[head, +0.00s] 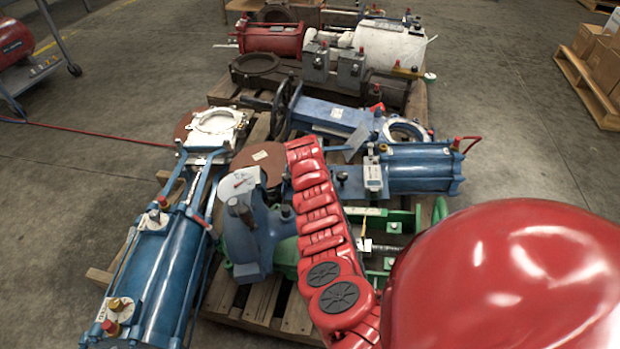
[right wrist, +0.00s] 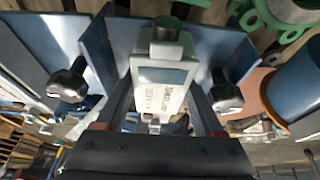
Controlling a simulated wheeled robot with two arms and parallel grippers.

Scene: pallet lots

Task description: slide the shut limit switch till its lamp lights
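In the right wrist view, a pale grey switch box (right wrist: 160,92) with a label and a dark greenish cap (right wrist: 165,30) at its top sits between blue plates. No lit lamp shows on it. The label is too small to read for certain. My right gripper (right wrist: 162,100) has one finger along each side of the box; whether they press on it cannot be told. My left gripper is not in view.
The wooden pallet (head: 265,305) is crowded with valves and actuators. A blue cylinder (head: 170,265) lies left, another blue one (head: 420,170) right with a pale box (head: 373,172) on it. A red cylinder (head: 275,40) lies behind.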

